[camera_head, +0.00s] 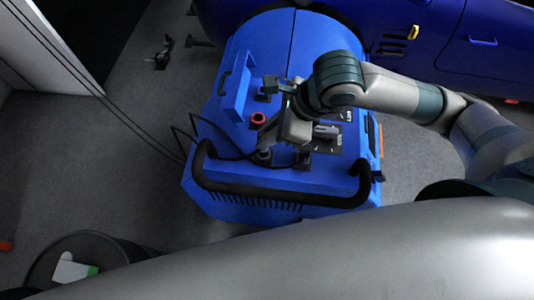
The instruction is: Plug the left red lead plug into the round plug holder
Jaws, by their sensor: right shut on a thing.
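The blue dynamometer unit (215,190) stands on the floor with a black tube handle (280,192) along its near edge. A round red-rimmed fitting (258,118) with a dark centre, which looks like the round plug holder, sits on its top. My right gripper (281,143) reaches in from the right, low over the top panel, just right of and nearer than the red fitting. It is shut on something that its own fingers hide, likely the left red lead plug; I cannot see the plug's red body. My left gripper is not in view.
Black cables (145,135) run from the upper left to the unit's top. A grey knob (327,131) on a black panel is right of my gripper. A blue car (460,40) stands behind. A dark round bin (85,258) is at lower left. Floor at left is mostly clear.

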